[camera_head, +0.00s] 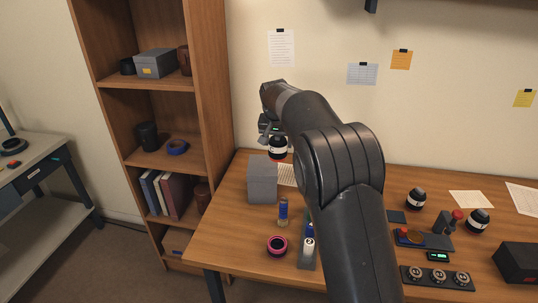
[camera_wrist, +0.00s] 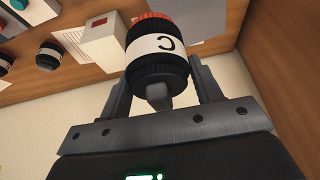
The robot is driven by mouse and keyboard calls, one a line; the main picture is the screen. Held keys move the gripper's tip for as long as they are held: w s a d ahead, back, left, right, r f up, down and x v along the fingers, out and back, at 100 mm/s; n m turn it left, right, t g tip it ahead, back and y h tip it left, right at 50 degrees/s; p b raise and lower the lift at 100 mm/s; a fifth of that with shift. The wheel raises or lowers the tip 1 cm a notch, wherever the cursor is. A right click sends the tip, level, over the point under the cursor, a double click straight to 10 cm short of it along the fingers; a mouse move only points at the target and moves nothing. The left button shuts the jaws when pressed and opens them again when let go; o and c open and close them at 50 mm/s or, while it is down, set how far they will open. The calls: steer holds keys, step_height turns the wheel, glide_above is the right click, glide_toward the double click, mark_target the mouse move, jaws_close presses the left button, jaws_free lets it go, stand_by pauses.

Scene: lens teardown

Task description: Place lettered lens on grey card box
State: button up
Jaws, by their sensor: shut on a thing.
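My gripper (camera_wrist: 165,88) is shut on a black lens (camera_wrist: 158,62) with an orange-red rim and a white band lettered C. In the head view, the lens (camera_head: 278,148) hangs below my gripper (camera_head: 270,132) near the wall at the table's back left. A plain grey box (camera_head: 262,181) stands on the table, lower in the picture and slightly left of the lens. Another grey box (camera_head: 155,64) with a yellow label sits on the upper shelf. I cannot tell which one is the card box.
The wooden bookshelf (camera_head: 216,110) stands left of the table. A pink-rimmed ring (camera_head: 277,245), a small bottle (camera_head: 283,212), and two banded lenses (camera_head: 415,198) (camera_head: 478,221) stand on the table. A pale box (camera_wrist: 100,38) shows in the wrist view. My arm hides the table's middle.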

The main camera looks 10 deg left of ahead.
steer(key=shift+w+a+f, duration=0.1)
steer(key=shift+a+f, duration=0.4)
steer(key=shift+f, duration=0.45)
steer(key=shift+w+a+f, duration=0.1)
steer(key=shift+a+f, duration=0.4)
steer(key=shift+f, duration=0.45)
steer(key=shift+w+a+f, duration=0.1)
steer(key=shift+a+f, duration=0.4)
steer(key=shift+f, duration=0.45)
steer(key=shift+s+f, duration=0.1)
steer(key=shift+f, duration=0.3)
steer(key=shift+f, duration=0.35)
steer(key=o, duration=1)
steer(key=shift+f, duration=0.2)
steer(key=o, duration=0.4)
steer(key=shift+r, duration=0.15)
steer(key=shift+c, duration=0.2)
steer(key=shift+r, duration=0.1)
